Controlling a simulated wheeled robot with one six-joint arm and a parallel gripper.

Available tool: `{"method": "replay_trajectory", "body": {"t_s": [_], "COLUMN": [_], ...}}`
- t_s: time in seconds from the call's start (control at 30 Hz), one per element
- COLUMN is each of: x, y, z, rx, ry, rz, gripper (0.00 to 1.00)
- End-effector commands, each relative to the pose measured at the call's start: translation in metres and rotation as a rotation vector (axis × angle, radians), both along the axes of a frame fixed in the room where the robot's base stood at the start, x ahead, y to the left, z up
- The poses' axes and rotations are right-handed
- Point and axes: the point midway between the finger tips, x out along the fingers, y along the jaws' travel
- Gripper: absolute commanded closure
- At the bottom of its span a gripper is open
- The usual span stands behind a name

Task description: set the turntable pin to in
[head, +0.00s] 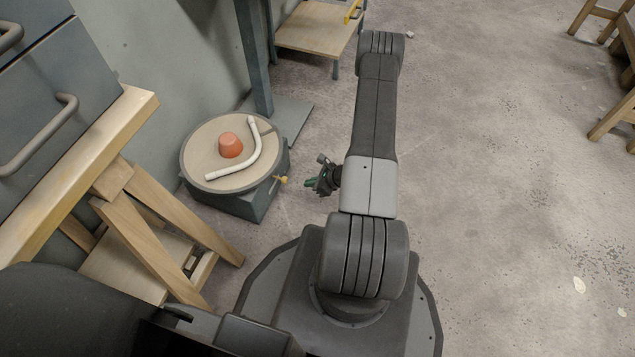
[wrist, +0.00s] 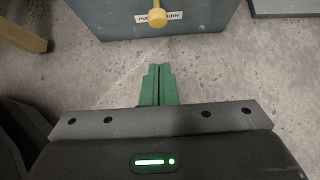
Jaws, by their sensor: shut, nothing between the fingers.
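The turntable (head: 193,150) is a round beige disc with a grey rim on a low blue-grey base (head: 252,207), left of my arm in the head view. An orange cup-like piece and a bent white tube lie on it. The yellow turntable pin (head: 281,180) sticks out of the base's side. In the wrist view the pin (wrist: 157,17) has a round knob in front of a partly covered white label. My gripper (head: 312,183) is shut and empty, apart from the pin and facing it. Its green fingers (wrist: 159,72) touch each other in the wrist view.
A wooden workbench (head: 140,105) with trestle legs stands at the left. A grey post (head: 254,60) on a floor plate rises behind the turntable. A low wooden table (head: 318,38) stands at the back. Open floor (head: 490,180) lies to the right.

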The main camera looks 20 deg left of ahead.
Motion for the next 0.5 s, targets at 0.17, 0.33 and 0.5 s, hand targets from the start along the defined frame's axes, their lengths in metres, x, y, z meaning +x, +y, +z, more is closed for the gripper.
{"method": "replay_trajectory", "body": {"t_s": [0.17,0.33,0.5], "x": [0.001,0.004,0.005], "y": [0.029,0.053,0.064], "z": [-0.03,-0.026,-0.025], "rx": [0.0,0.0,0.0], "ry": [0.001,-0.002,-0.001], "rz": [0.004,0.003,0.001], "gripper": [1.0,1.0,1.0]}}
